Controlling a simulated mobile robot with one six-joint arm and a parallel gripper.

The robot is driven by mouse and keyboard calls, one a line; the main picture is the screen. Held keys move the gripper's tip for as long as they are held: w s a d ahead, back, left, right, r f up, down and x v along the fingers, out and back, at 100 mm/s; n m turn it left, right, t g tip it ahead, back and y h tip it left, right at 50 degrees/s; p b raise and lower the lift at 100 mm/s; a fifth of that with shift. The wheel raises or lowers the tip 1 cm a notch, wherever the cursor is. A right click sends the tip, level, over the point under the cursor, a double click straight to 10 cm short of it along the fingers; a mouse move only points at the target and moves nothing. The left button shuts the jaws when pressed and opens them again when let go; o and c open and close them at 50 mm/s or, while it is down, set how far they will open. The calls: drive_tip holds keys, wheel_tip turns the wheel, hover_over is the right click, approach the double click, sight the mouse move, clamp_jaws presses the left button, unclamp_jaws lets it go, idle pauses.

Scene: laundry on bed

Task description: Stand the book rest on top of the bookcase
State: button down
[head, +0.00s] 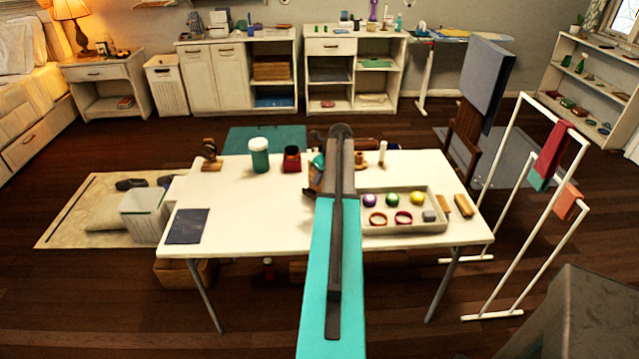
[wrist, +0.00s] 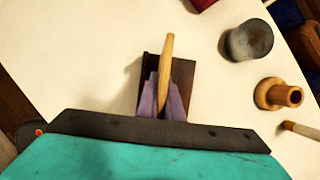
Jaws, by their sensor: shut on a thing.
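In the wrist view my gripper (wrist: 164,92) has its purple-grey fingers shut on the upright light-wood part of a dark brown stand, which I take to be the book rest (wrist: 153,66). It is over the white table, with a shadow at its left; I cannot tell whether it touches the top. In the head view my arm hides the fingers and most of what they hold. A white open-shelved unit, probably the bookcase (head: 565,72), stands at the far right under the window, with a plant and small things on it.
A white drying rack (head: 510,215) stands right of the table. Other white cabinets (head: 237,72) line the back wall.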

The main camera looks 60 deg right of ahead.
drive_tip(key=shift+r+b, duration=1.1)
drive_tip(key=shift+r, duration=3.65)
drive_tip(key=shift+w, duration=0.1)
drive_tip(key=w+a+n+g+y, duration=0.15)
drive_tip(key=w+a+n, duration=0.35)
drive_tip(key=a, duration=0.6)
drive_tip(key=w+a+n+y, duration=0.25)
drive_tip(key=w+a, duration=0.45)
drive_tip(key=a, duration=0.4)
drive_tip(key=w+a+n+y, duration=0.1)
drive_tip(key=w+a+n, duration=0.45)
drive_tip(key=a, duration=0.45)
drive_tip(key=a+r+n+g, duration=0.1)
drive_tip(key=a+n+g, duration=0.2)
drive_tip(key=a, duration=1.5)
drive_tip(key=a+r+n+g, duration=0.2)
drive_tip(key=a+n, duration=0.9)
drive_tip(key=a, duration=0.8)
drive_tip(key=shift+s+a+n+g+h, duration=0.3)
drive_tip(key=shift+s+g+h, duration=0.1)
drive_tip(key=shift+g, duration=0.05)
